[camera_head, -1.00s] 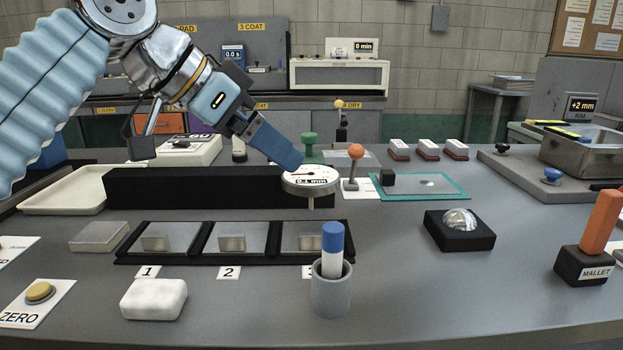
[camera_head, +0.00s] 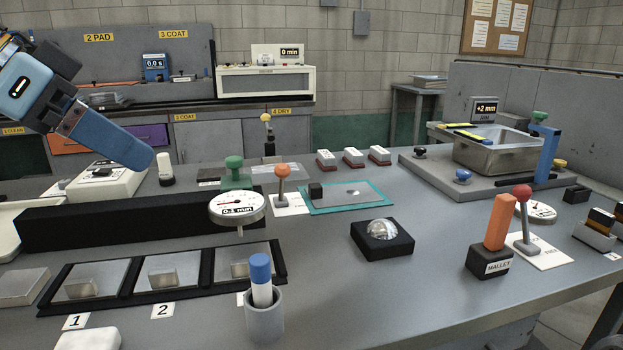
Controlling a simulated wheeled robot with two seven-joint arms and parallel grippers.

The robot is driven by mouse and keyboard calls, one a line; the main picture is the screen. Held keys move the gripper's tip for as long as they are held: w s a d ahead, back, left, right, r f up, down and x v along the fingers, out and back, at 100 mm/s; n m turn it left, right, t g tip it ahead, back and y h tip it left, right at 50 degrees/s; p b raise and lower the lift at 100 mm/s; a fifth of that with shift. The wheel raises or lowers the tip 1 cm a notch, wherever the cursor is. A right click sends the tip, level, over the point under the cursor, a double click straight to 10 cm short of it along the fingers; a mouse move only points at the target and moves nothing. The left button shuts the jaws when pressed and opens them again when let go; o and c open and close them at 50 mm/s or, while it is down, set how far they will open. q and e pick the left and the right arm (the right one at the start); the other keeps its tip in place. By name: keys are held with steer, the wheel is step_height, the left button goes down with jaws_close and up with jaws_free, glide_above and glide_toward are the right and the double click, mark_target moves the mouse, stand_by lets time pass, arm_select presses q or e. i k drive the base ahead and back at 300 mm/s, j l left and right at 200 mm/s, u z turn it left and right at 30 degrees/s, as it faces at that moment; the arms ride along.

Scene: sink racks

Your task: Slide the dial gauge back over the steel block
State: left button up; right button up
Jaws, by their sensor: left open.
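The dial gauge (camera_head: 237,205), a round white dial reading 0.1 mm, stands at the right end of the long black bar (camera_head: 120,218), its stem pointing down. Behind the front tray (camera_head: 206,284), it sits over or just behind the third compartment; the exact depth is unclear. A larger flat steel block (camera_head: 22,286) lies left of the tray. My left gripper (camera_head: 143,158) is open, up and left of the gauge, apart from it. My right gripper is out of view.
The grey cup (camera_head: 264,316) with the blue-capped stick stands before the tray. A green knob (camera_head: 235,172) and orange-balled lever (camera_head: 282,185) stand behind the gauge. A black-based dome (camera_head: 382,238) and mallet (camera_head: 497,223) are to the right.

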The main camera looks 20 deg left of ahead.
mark_target(238, 205)
steer(key=k+l, duration=0.25)
steer(key=l, duration=0.15)
steer(key=k+l, duration=0.25)
steer(key=l, duration=0.2)
steer(key=k+l, duration=0.25)
steer(key=l, duration=0.15)
steer(key=k+l, duration=0.25)
steer(key=l, duration=0.15)
